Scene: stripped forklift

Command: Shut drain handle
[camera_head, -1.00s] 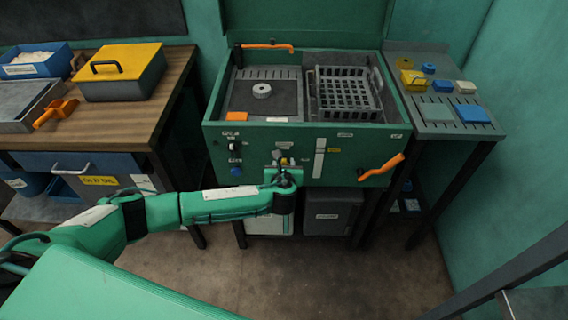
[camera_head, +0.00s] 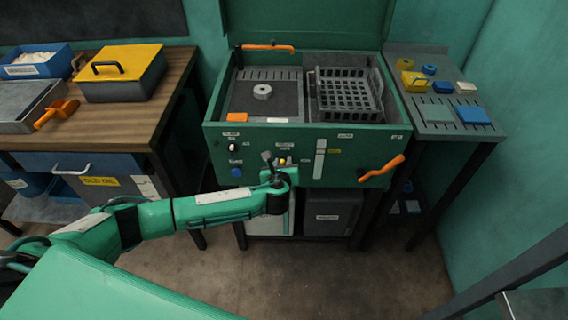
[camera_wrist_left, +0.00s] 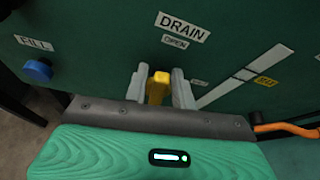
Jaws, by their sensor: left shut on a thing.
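The yellow drain handle (camera_wrist_left: 157,88) stands between the two grey fingers of my left gripper (camera_wrist_left: 162,90) in the left wrist view. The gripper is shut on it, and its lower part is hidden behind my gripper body. Labels reading DRAIN (camera_wrist_left: 183,27) and OPEN (camera_wrist_left: 175,41) sit on the green panel just above the handle. In the head view my left gripper (camera_head: 270,164) is at the lower front of the green washing machine (camera_head: 225,165), and a small bit of yellow shows beside its fingers. My right gripper is not in view.
A blue FILL knob (camera_wrist_left: 38,70) is left of the gripper. An orange crank handle (camera_head: 382,168) sticks out at the panel's right. A wooden bench (camera_head: 125,125) stands left and a grey side table (camera_head: 440,128) right. The floor in front is clear.

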